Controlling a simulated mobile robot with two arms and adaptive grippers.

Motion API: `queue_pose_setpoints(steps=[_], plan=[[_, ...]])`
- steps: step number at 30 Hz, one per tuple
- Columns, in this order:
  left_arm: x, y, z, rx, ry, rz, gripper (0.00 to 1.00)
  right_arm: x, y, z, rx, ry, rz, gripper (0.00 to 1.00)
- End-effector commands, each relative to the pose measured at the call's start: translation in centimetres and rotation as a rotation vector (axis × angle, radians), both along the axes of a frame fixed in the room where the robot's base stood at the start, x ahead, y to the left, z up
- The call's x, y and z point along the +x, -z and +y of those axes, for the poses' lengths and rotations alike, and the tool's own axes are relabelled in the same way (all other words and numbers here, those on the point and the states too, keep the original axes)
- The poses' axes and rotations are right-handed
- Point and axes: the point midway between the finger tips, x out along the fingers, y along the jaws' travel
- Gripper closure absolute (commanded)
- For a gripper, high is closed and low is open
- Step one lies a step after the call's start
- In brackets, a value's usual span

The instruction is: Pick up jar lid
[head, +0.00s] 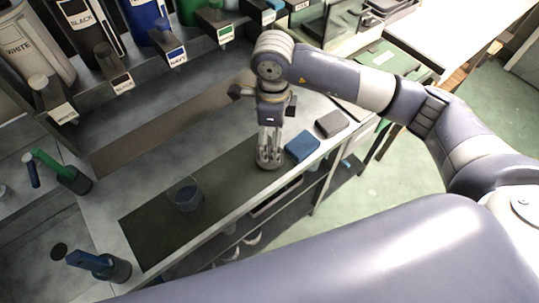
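My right gripper (269,155) comes in from the right and points straight down over the bench. A dark, round, flat piece that looks like the jar lid (268,164) is right at its fingertips, on or just above the dark mat. The fingers partly cover it, and I cannot tell whether they grip it. An open clear jar (186,196) with dark contents stands on the mat, to the left and nearer. My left gripper is not in view.
The dark mat (150,232) lies along the bench's front edge. A blue block (302,147) and a grey block (332,123) lie right of the gripper. Labelled dispensers, including a black one (88,30), line the back. Green-handled (62,170) and blue-handled (92,262) items stand at left.

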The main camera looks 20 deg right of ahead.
Motion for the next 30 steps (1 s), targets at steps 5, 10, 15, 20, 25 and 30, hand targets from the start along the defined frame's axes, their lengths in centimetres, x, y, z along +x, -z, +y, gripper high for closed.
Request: queue_pose_setpoints(steps=[5, 10, 15, 20, 25, 30], plan=[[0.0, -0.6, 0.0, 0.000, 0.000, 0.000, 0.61, 0.0, 1.8, 0.1, 0.002, 0.001, 0.000, 0.13], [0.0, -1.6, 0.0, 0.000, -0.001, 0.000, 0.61, 0.0, 3.0, 0.3, 0.003, 0.000, 0.003, 0.13], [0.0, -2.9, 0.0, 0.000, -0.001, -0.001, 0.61, 0.1, 5.6, 0.6, 0.003, 0.001, 0.004, 0.13], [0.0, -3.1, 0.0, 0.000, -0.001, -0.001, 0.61, 0.2, 7.1, 0.7, 0.004, -0.001, 0.001, 0.13], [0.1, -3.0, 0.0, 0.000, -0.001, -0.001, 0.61, 0.2, 7.3, 0.7, 0.005, -0.001, -0.001, 0.13], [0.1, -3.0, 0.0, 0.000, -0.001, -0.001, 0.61, 0.2, 7.3, 0.7, 0.005, -0.001, -0.001, 0.38]])
